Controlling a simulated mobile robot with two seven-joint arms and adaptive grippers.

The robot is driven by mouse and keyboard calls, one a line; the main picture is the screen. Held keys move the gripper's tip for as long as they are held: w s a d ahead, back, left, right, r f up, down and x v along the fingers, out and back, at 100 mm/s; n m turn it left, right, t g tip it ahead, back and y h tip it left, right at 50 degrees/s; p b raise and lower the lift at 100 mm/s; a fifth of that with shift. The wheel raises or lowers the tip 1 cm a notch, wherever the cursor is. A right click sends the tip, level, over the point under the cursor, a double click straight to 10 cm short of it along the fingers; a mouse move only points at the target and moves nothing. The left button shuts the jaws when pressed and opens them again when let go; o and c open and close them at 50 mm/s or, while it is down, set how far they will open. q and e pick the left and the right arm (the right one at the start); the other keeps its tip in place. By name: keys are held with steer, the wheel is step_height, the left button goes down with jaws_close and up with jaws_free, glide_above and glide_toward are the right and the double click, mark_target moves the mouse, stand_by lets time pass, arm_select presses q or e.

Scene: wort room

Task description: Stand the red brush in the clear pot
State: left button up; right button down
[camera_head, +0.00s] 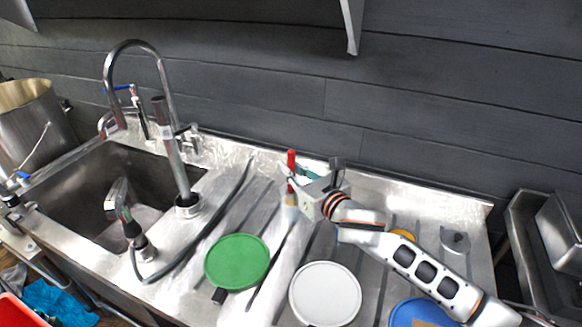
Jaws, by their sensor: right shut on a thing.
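The red brush (291,159) is upright near the back of the steel drainboard, with its red end on top. My right gripper (293,180) comes in from the right and is shut on the brush's middle. A pale, see-through shape (290,213) shows directly below the brush, and it looks like the clear pot. It is too small to tell whether the brush's lower end is inside it or in front of it. My left gripper is out of view.
A green round piece (237,262), a white one (325,293) and a blue one (420,312) lie towards the front. A small grey item (455,242) is at right. The sink (85,190) and tall tap (172,150) stand left. A dark wall closes the back.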

steer(key=c, duration=2)
jaws_free()
steer(key=shift+o, duration=0.2)
step_height(320, 180, up, 10)
steer(key=shift+f, duration=0.1)
